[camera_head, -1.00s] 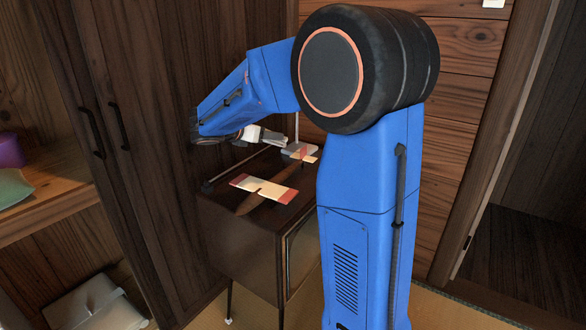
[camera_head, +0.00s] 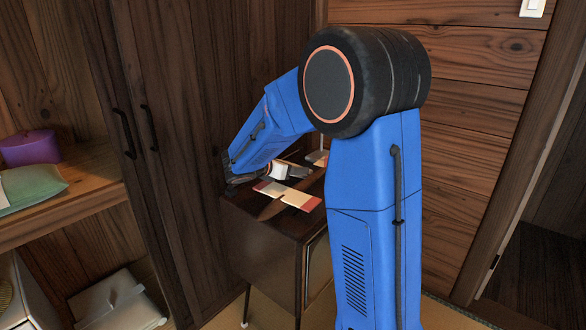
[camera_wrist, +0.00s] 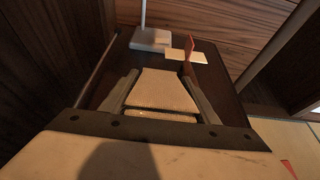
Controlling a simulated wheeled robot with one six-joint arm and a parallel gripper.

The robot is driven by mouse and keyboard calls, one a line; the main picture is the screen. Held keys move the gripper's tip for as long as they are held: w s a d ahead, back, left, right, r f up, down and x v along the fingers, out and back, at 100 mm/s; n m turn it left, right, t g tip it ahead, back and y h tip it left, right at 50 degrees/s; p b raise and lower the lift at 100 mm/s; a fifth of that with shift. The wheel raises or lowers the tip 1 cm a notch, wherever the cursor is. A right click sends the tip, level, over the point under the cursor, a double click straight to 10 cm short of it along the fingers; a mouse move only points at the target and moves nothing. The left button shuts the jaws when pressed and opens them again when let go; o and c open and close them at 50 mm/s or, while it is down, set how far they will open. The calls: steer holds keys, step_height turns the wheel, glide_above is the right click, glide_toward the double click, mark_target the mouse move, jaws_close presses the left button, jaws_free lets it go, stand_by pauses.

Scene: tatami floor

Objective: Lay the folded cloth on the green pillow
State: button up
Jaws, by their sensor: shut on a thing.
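My gripper (camera_wrist: 161,75) is shut on a pale beige flat piece (camera_wrist: 162,92), which looks like the folded cloth. The piece sits between the two fingers in the wrist view, above the dark cabinet top. In the head view my gripper (camera_head: 284,172) shows small and partly hidden behind my blue forearm, and I cannot make out the cloth apart from it. The green pillow (camera_head: 36,186) lies on a wooden shelf at the far left, well away from my gripper. A whitish patch shows at its cut-off left edge.
A toy plane with cream and red wings (camera_head: 298,200) lies on the dark legged cabinet (camera_head: 265,245). A white-based stand (camera_wrist: 151,40) is behind it. A purple object (camera_head: 30,147) sits behind the pillow on the shelf (camera_head: 95,185). Tall wardrobe doors (camera_head: 180,120) stand between shelf and cabinet.

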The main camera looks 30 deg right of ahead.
steer(key=shift+f, duration=0.1)
steer(key=o, duration=1.2)
steer(key=shift+c, duration=0.2)
